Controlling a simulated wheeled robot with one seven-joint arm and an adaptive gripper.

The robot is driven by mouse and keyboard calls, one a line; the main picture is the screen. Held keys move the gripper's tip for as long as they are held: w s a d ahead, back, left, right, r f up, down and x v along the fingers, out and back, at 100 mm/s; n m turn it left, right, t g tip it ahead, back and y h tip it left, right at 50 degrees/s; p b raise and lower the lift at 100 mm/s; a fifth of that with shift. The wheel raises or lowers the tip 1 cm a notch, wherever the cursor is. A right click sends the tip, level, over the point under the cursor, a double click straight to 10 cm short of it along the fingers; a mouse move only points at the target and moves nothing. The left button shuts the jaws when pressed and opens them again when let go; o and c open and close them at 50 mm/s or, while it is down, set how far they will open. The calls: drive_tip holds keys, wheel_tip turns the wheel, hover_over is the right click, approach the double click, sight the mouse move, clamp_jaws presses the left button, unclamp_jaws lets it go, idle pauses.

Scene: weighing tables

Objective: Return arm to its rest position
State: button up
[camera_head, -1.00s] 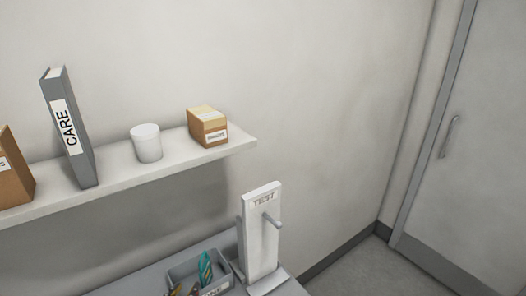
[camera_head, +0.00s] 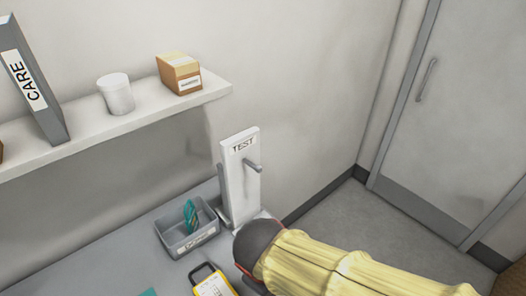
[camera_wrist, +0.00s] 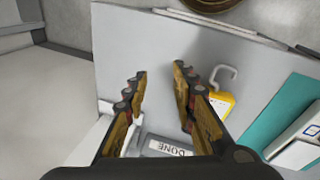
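My arm, in a yellow sleeve, reaches in from the lower right in the head view; its dark rounded end is over the table's right end. My gripper (camera_wrist: 160,72) shows in the wrist view with its two gold-brown fingers apart and nothing between the tips. The fingers are above the grey tabletop (camera_wrist: 133,40). My gripper's fingers are hidden in the head view.
A grey tray (camera_head: 178,252) holds a teal item beside the white TEST stand (camera_head: 240,185). A yellow device (camera_head: 212,284) lies near my arm. A shelf (camera_head: 150,123) carries a binder, white cup and box. Floor is clear at right.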

drive_tip(key=d+r+m+t, duration=0.1)
drive_tip(key=d+r+m, duration=0.4)
drive_tip(key=d, duration=0.3)
drive_tip(key=d+r+m+t+y, duration=0.1)
drive_tip(key=d+r+m, duration=0.3)
drive_tip(key=d, duration=0.5)
drive_tip(key=shift+w+r+m+t, duration=0.3)
drive_tip(key=shift+r+m+t, duration=0.15)
drive_tip(key=shift+m, duration=0.55)
